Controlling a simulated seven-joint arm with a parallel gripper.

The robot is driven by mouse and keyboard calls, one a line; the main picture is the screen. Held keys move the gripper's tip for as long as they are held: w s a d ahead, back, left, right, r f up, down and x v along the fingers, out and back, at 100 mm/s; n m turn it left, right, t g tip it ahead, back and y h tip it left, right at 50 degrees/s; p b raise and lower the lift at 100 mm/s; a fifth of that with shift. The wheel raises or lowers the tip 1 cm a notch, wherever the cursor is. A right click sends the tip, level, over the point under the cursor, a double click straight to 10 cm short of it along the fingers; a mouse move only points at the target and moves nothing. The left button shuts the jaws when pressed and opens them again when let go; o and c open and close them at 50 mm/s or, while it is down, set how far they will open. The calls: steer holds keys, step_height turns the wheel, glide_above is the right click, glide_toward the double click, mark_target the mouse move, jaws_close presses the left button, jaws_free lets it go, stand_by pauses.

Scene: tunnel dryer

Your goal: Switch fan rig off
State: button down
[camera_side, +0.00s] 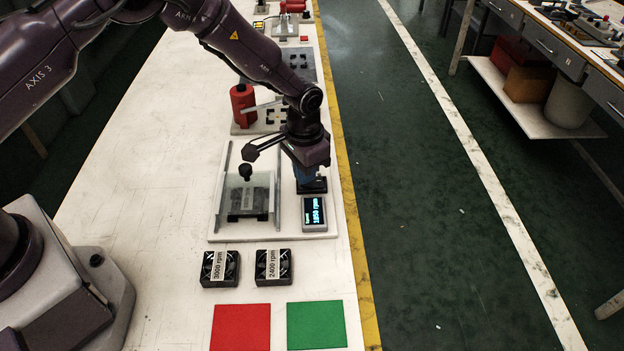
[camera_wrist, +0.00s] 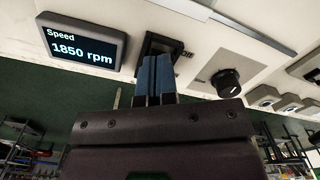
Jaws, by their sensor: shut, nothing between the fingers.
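The fan rig (camera_side: 216,236) is a pale board with a clear sliding cover (camera_side: 247,190) that has a black knob on top. Its display (camera_side: 314,213) is lit and reads 1850 rpm; it also shows in the wrist view (camera_wrist: 84,46). The fingertips are right at the switch; contact and the switch's position cannot be told. A round black dial (camera_wrist: 228,82) is right of the switch.
Two loose fans labelled 3000 rpm (camera_side: 220,268) and 2400 rpm (camera_side: 273,267) lie in front of the rig. A red square (camera_side: 241,327) and a green square (camera_side: 317,325) are nearer. A red cylinder (camera_side: 243,105) stands behind. The bench's left side is clear.

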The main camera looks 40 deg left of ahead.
steer(key=shift+f, duration=0.3)
steer(key=shift+r, duration=3.55)
steer(key=shift+s+f, duration=0.15)
steer(key=shift+s, duration=0.15)
steer(key=s+a+r+n+t, duration=0.1)
steer(key=s+a+r, duration=0.4)
steer(key=s+r, duration=0.8)
steer(key=s+a+r+n+t, duration=0.2)
steer(key=s+a+r+t, duration=0.2)
steer(key=s+r, duration=0.8)
steer(key=shift+s+a+r+t, duration=0.3)
steer(key=shift+s+a+r, duration=0.15)
steer(key=shift+s, duration=0.65)
